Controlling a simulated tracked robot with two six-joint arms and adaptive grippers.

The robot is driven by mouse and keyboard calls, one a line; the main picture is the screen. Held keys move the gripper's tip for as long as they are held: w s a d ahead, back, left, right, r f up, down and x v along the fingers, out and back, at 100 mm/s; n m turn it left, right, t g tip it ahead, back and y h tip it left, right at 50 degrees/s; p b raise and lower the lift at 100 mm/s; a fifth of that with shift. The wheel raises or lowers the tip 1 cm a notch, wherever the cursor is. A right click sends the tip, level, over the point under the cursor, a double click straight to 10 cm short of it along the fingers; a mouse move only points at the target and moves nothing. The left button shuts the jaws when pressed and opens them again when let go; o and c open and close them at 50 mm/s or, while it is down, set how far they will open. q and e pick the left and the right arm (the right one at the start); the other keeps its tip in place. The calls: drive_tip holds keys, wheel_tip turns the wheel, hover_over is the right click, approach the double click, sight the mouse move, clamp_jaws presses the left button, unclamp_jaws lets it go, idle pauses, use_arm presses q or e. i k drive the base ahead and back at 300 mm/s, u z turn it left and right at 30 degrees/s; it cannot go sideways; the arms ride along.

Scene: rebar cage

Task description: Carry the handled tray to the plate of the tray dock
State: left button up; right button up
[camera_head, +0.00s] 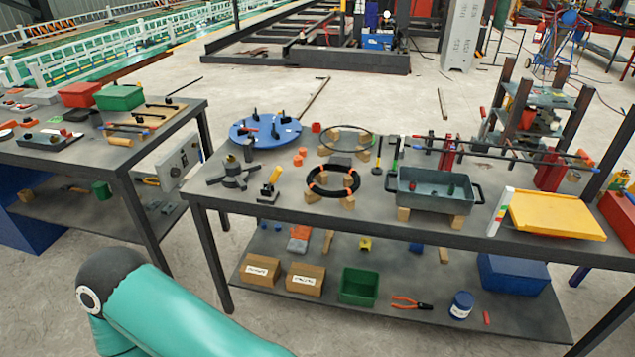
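The handled tray (418,202) is a grey, open, rectangular tray with a handle at each end. It stands on wooden blocks on the right half of the main table, with a few small dark and red items inside. To its right lies a flat yellow plate (556,214) with a raised rim, which looks like the plate of the tray dock. A white upright strip with coloured marks (499,212) stands at its left edge. The plate's surface is bare. A teal arm link of mine crosses the bottom left, but neither gripper shows.
The main table (375,216) also holds a black ring with orange bands (333,193), a blue disc (265,131), and a long bar on red stands (500,155) behind the tray. A second table (75,150) stands left.

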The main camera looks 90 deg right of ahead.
sight(553, 212)
drive_tip(key=u, duration=0.4)
drive_tip(key=i, duration=0.2)
drive_tip(key=z, duration=2.55)
drive_tip(key=i, duration=0.1)
drive_tip(key=z, duration=1.3)
drive_tip(key=k, duration=0.4)
drive_tip(key=z, duration=0.4)
drive_tip(key=i, duration=1.55)
drive_tip(key=u, duration=0.4)
